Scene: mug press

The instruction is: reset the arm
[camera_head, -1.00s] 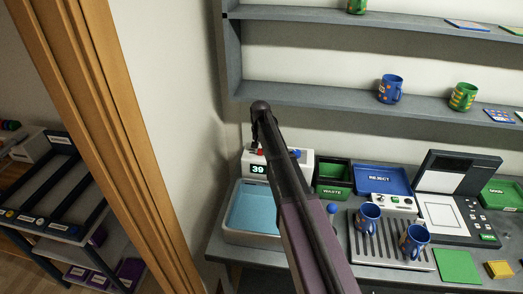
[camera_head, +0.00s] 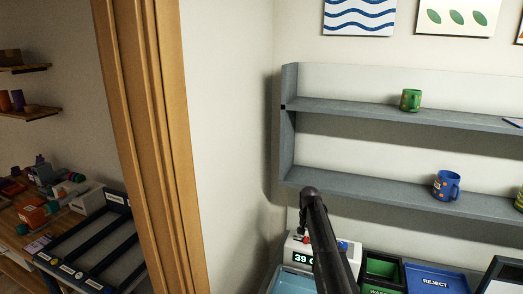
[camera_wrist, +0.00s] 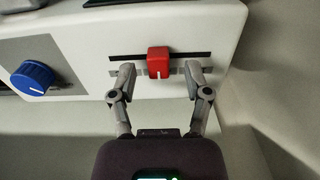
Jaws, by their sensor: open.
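My gripper (camera_wrist: 160,76) is open in the wrist view. Its two fingers stand one on each side of a red slider knob (camera_wrist: 159,62), with small gaps visible on both sides. The knob sits on a dark slot in the front of a white machine (camera_wrist: 90,35), with a blue dial (camera_wrist: 32,78) to its left. In the head view my arm crosses in front of the white machine (camera_head: 297,240), whose display (camera_head: 303,258) starts with 39. My gripper is mostly hidden behind my arm there.
A blue-filled basin (camera_head: 288,283) lies below the machine. A green waste bin (camera_head: 382,267) and a blue reject tray (camera_head: 437,279) stand to its right. A blue mug (camera_head: 446,185) and a green mug (camera_head: 411,100) stand on the wall shelves. A wooden door frame (camera_head: 145,150) is at left.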

